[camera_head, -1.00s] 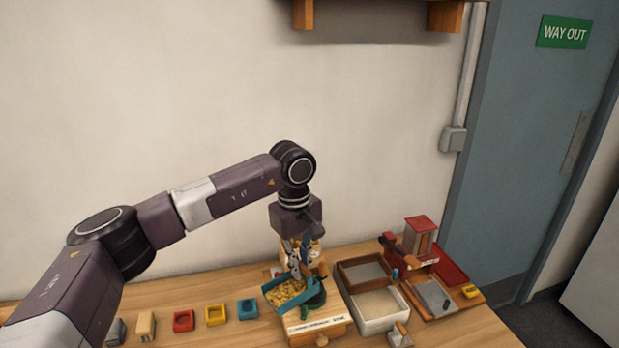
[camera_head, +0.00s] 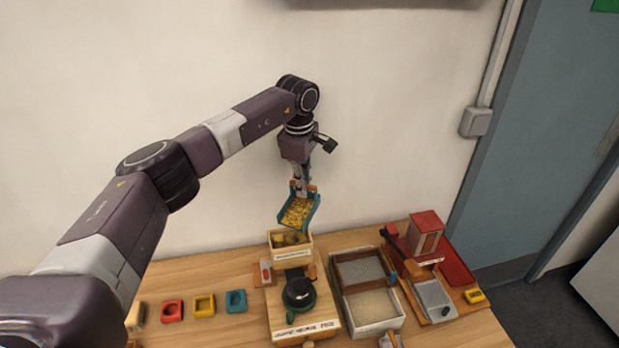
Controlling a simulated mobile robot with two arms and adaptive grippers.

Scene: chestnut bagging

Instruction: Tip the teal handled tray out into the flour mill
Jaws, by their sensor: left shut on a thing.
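My left gripper (camera_head: 303,188) is shut on the teal handled tray (camera_head: 313,217), at the tray's far end. The tray holds a layer of yellowish pieces (camera_head: 298,211) and slopes down toward the front. It hangs just above and behind a wooden box (camera_head: 291,258) that has some brownish pieces in it. This box stands at the back of a wooden device with a dark round knob (camera_head: 299,292) and a labelled front, which looks like the flour mill (camera_head: 306,328). The label is too small to read surely. My right gripper is not in view.
Right of the mill stand two joined trays, a brown one (camera_head: 334,271) and a white-walled one (camera_head: 402,318). A red-topped device (camera_head: 427,222) stands farther right. Small red (camera_head: 172,311), yellow (camera_head: 204,306) and blue (camera_head: 236,301) blocks lie to the left. The wall is close behind.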

